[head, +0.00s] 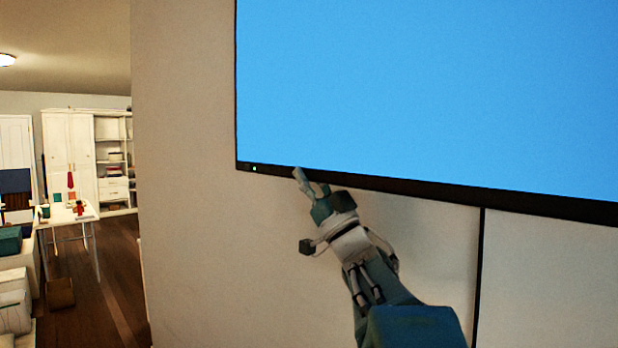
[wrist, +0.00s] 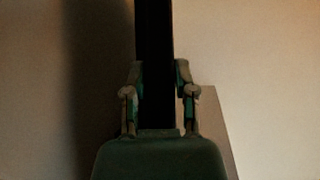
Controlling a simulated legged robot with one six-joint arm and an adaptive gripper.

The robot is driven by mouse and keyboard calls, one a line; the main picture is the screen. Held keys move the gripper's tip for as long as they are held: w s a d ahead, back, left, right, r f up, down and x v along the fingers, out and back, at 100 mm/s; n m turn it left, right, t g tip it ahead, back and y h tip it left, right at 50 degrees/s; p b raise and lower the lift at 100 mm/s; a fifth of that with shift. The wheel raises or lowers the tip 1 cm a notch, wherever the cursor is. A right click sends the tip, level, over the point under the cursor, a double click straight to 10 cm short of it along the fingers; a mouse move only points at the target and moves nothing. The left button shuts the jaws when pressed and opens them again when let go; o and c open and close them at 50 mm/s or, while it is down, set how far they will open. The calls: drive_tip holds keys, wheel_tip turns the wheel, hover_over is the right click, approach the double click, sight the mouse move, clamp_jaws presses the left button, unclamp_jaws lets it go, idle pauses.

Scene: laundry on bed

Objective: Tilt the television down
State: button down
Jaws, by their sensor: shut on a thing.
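The television (head: 430,90) hangs on the wall with a bright blue screen and a thin black frame. Its top and right side run out of the head view. My gripper (head: 307,180) reaches up from below to the lower frame edge, near the bottom left corner. In the wrist view the television's edge (wrist: 154,60) shows as a dark upright band between the two fingers of my gripper (wrist: 160,95). The fingers are shut on this edge, one on each side. The back of the television is hidden in the head view.
A pale wall (head: 190,200) stands behind and left of the television. A black cable (head: 480,270) hangs below it, right of my arm. At far left are a white table (head: 75,216), a white wardrobe (head: 68,150) and open wooden floor (head: 115,280).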

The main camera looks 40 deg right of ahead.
drive_tip(key=shift+w+d+n+y, duration=0.1)
drive_tip(key=shift+d+n+y, duration=0.85)
drive_tip(key=shift+d, duration=0.65)
drive_tip(key=shift+c, duration=2.1)
unclamp_jaws()
drive_tip(key=shift+f, duration=0.1)
drive_tip(key=a+v, duration=0.1)
drive_tip(key=v, duration=1.1)
drive_tip(key=shift+d, duration=0.45)
drive_tip(key=shift+h, duration=0.25)
